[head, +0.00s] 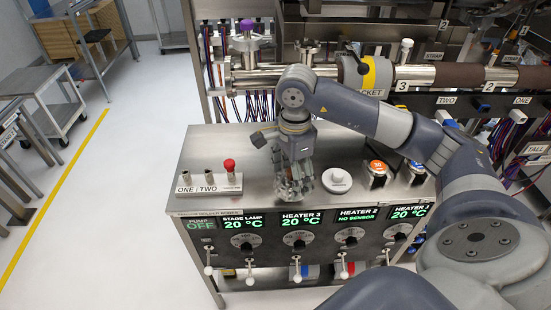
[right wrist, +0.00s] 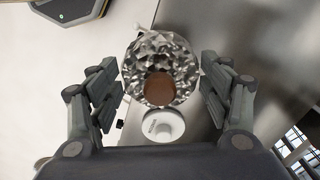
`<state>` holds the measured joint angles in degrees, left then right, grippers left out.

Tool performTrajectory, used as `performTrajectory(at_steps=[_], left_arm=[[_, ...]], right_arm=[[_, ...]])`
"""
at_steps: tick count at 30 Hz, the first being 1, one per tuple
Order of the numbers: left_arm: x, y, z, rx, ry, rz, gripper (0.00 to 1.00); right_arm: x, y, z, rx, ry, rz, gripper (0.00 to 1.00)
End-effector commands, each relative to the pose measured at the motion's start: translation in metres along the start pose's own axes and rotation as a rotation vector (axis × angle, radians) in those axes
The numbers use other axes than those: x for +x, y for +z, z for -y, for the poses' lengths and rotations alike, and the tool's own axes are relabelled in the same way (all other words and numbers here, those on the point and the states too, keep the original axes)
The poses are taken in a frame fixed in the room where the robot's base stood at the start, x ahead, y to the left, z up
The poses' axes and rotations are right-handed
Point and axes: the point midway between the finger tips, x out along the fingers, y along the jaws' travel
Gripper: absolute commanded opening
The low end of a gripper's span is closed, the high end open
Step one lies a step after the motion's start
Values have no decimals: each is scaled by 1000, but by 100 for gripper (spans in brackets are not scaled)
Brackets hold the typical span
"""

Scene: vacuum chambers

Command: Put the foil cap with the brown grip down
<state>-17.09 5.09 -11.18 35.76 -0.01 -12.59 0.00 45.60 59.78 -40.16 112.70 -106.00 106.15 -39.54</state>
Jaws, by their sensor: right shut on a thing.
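The foil cap (right wrist: 140,62) is crumpled and silver, and its round brown grip (right wrist: 160,88) faces the camera in the right wrist view. My right gripper (right wrist: 161,82) has a finger on each side of it and is shut on it. In the head view the right gripper (head: 291,178) points down over the front middle of the steel bench top, with the foil cap (head: 289,191) between its fingertips. I cannot tell whether the cap touches the bench. My left gripper is not in view.
A white round lid (head: 337,180) lies just right of the gripper, also in the wrist view (right wrist: 163,126). Orange (head: 376,169) and blue buttons stand further right. A labelled holder with a red knob (head: 229,165) is at left. The bench top behind it is clear.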

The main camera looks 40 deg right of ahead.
Motion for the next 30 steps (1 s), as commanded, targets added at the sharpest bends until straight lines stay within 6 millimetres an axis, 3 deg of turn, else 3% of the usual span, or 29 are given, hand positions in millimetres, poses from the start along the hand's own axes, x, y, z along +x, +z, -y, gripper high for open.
performTrajectory(at_steps=[6, 13, 20, 30], left_arm=[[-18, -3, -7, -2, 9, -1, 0], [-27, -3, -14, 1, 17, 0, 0], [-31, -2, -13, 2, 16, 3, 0], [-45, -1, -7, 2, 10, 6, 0]], right_arm=[[1, 7, 44, 1, 2, 2, 57], [6, 10, 77, -1, 2, 0, 57], [12, 11, 85, -3, 3, -1, 57], [44, 11, 85, -3, 1, -2, 57]])
